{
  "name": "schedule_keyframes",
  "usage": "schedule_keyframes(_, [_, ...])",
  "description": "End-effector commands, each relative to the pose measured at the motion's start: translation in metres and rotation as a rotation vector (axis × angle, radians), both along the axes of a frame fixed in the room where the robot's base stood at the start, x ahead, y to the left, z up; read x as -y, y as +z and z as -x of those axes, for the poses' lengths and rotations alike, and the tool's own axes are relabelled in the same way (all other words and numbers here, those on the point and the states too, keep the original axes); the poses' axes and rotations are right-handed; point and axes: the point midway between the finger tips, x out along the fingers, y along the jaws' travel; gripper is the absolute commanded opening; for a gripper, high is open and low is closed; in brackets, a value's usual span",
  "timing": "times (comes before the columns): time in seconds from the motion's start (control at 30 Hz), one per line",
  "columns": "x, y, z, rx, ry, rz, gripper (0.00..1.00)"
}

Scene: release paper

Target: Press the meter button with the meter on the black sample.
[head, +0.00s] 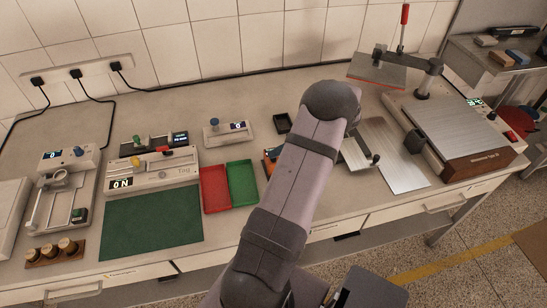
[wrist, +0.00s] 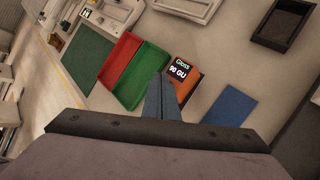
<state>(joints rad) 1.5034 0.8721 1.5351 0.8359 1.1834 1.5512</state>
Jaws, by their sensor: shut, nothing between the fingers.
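The gloss meter (wrist: 184,69) is a small orange block with a black display reading "Gloss 90 GU" in the wrist view. In the head view only a sliver of its orange side (head: 267,162) shows beside my arm. My gripper (wrist: 160,82) is shut and empty, its fingertips just left of the meter in the picture; I cannot tell whether they touch it. My arm hides the gripper in the head view. A blue card (wrist: 231,106) lies right of the meter. I cannot make out the meter's button or a black sample under the meter.
A red tray (head: 215,190) and a green tray (head: 242,182) stand left of the meter, beyond them a green mat (head: 153,222). A black open tray (wrist: 285,24) lies behind the meter. A metal-plate instrument (head: 455,130) stands at the right.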

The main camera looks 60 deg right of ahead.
Motion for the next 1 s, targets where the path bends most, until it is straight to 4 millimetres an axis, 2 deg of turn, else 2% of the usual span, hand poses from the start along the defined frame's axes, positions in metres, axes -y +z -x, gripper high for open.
schedule_keyframes(0.63, [0.0,-0.004,0.0,-0.001,0.001,0.0,0.0])
schedule_keyframes(1.0, [0.0,0.011,0.0,-0.001,0.001,0.0,0.0])
